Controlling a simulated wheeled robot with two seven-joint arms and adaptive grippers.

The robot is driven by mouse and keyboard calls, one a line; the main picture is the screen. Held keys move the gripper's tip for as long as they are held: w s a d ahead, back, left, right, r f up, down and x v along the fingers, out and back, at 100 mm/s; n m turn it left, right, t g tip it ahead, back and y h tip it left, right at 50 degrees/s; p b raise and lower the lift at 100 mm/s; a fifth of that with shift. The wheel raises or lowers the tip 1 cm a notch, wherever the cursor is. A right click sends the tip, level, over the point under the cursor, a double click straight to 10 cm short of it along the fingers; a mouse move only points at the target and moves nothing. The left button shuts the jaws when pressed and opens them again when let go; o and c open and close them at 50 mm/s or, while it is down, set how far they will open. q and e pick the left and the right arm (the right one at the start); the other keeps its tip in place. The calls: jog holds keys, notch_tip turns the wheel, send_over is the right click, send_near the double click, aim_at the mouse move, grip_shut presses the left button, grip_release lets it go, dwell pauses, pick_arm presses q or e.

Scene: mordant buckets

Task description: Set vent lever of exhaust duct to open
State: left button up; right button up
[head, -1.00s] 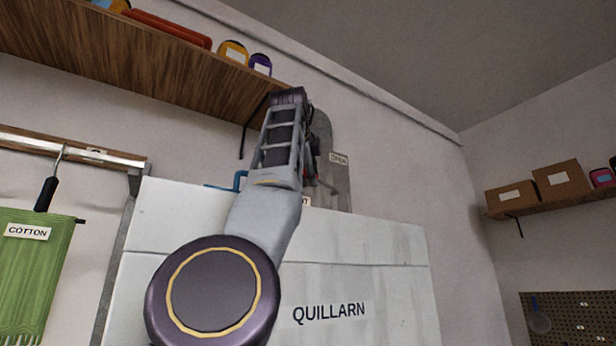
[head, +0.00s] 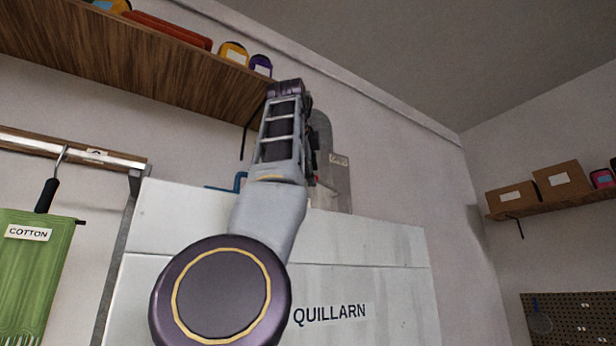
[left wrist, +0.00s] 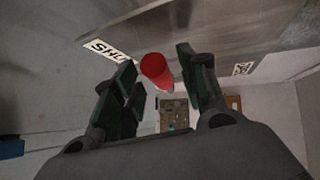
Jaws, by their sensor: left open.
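The exhaust duct (head: 341,185) is a grey metal pipe on the wall behind the white panel, mostly hidden by my left arm in the head view. In the left wrist view the red end of the vent lever (left wrist: 155,70) shows between the fingers of my left gripper (left wrist: 157,64), which is open. I cannot tell whether a finger touches it. The SHUT label (left wrist: 108,50) is near the lever's left side; the OPEN label (left wrist: 243,68) is farther off at right. My right gripper is not in view.
A white panel marked QUILLARN (head: 375,285) stands below the duct. A wooden shelf (head: 150,65) overhangs at upper left, close to my left arm. A green COTTON cloth (head: 35,270) hangs at left. Boxes (head: 557,179) sit on a right shelf. The wall right of the duct is clear.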

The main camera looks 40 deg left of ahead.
pick_arm(q)
jog(key=v, duration=1)
jog(key=shift+w+f+y, duration=0.15)
jog(key=shift+y, duration=0.15)
